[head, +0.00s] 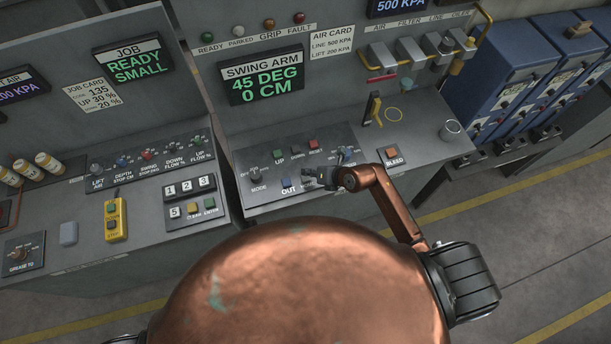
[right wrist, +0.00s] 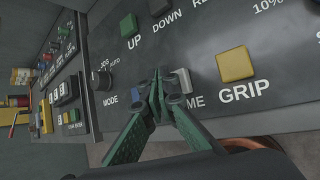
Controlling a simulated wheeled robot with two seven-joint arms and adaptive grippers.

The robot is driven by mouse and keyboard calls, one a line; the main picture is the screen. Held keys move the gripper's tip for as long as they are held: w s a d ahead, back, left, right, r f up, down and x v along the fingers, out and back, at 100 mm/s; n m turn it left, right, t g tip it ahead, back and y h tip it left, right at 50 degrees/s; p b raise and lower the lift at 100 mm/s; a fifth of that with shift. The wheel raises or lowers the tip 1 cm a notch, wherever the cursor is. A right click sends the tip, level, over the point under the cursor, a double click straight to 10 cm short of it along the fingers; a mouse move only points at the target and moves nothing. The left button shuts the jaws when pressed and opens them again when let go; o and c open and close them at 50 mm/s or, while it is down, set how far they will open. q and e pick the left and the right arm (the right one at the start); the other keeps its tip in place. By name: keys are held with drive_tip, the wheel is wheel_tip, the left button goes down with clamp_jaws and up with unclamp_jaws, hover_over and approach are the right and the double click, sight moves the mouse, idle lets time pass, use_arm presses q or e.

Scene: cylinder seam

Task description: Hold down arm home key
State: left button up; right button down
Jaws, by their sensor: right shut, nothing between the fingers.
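The swing arm panel (head: 262,206) is on the sloped console in front of me. In the right wrist view, a pale key (right wrist: 184,80) has a label of which only "ME" shows; the rest is hidden behind my fingers. My right gripper (right wrist: 165,88), with green fingers, is shut and empty, its tips at the left edge of this key. I cannot tell whether they touch or press it. In the head view my right gripper (head: 318,178) is dark and small over the panel and hides the key. The swing arm display (head: 262,80) reads 45 DEG, 0 CM. My left gripper is not in view.
A yellow GRIP key (right wrist: 235,64) is right of the pale key. A green UP key (right wrist: 128,25) and a MODE knob (right wrist: 103,80) are to the left. A blue OUT key (head: 287,186) and an orange BLEED key (head: 391,153) are on the console. A clear cup (head: 450,130) stands at right.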

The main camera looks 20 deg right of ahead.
drive_tip(key=shift+f, duration=0.15)
drive_tip(key=shift+f, duration=0.25)
drive_tip(key=shift+f+b, duration=0.3)
drive_tip(key=shift+f, duration=0.2)
idle(7.1)
